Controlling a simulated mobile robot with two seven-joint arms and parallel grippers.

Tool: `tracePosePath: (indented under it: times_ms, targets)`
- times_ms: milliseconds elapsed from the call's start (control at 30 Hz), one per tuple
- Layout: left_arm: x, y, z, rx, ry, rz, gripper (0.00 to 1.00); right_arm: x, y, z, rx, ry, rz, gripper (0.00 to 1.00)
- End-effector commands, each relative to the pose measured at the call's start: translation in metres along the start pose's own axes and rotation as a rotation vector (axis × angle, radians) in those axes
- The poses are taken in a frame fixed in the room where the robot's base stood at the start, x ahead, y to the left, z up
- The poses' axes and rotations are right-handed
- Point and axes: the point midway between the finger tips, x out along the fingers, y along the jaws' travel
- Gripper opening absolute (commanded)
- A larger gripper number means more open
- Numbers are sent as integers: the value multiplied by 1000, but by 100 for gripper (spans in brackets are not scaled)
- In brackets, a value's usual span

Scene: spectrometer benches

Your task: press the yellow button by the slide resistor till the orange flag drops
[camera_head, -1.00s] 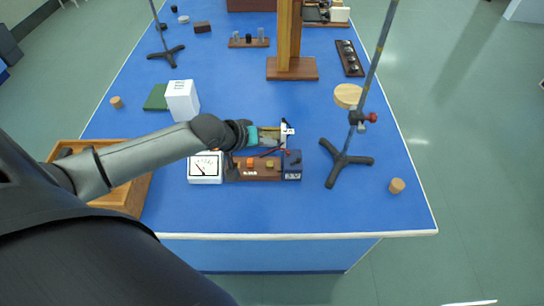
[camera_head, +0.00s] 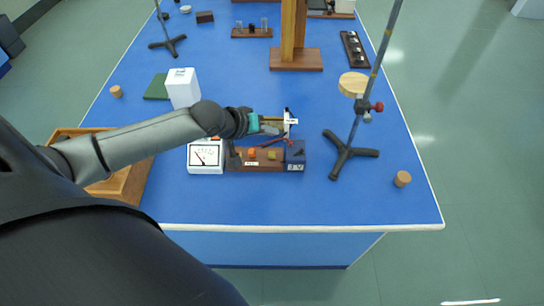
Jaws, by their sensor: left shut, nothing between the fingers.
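My left gripper (camera_head: 271,125) is shut and empty, over the back of the small circuit set on the blue bench. A white end piece (camera_head: 291,122) with a yellowish rod, perhaps part of the slide resistor, shows at its fingertips. I cannot tell if they touch. In front of it is a wooden board with an orange block (camera_head: 252,152) and a dull yellow block (camera_head: 271,154); which is the button is unclear. A small orange patch (camera_head: 215,138), possibly the flag, shows above the white meter (camera_head: 206,158). My arm and gripper hide part of the set. My right gripper is out of view.
A dark blue box (camera_head: 295,157) ends the board. A clamp stand (camera_head: 350,154) rises to the right, with a cork (camera_head: 403,178) beyond. A white box (camera_head: 182,87) stands behind my arm; a wooden tray (camera_head: 133,185) is at left. The front bench strip is clear.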

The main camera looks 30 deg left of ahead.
Motion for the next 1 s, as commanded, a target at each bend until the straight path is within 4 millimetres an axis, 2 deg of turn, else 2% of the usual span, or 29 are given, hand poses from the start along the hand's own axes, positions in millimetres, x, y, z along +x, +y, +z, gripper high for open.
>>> tracePosePath:
  times_ms: [33,500,700,1000]
  targets:
    - [6,-5,4,1,1,0,0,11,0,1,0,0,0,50]
    - [33,-24,24,0,0,-1,0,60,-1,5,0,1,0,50]
    - [45,-33,33,0,0,0,0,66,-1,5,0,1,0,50]
    - [47,-34,34,1,0,0,0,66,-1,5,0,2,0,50]
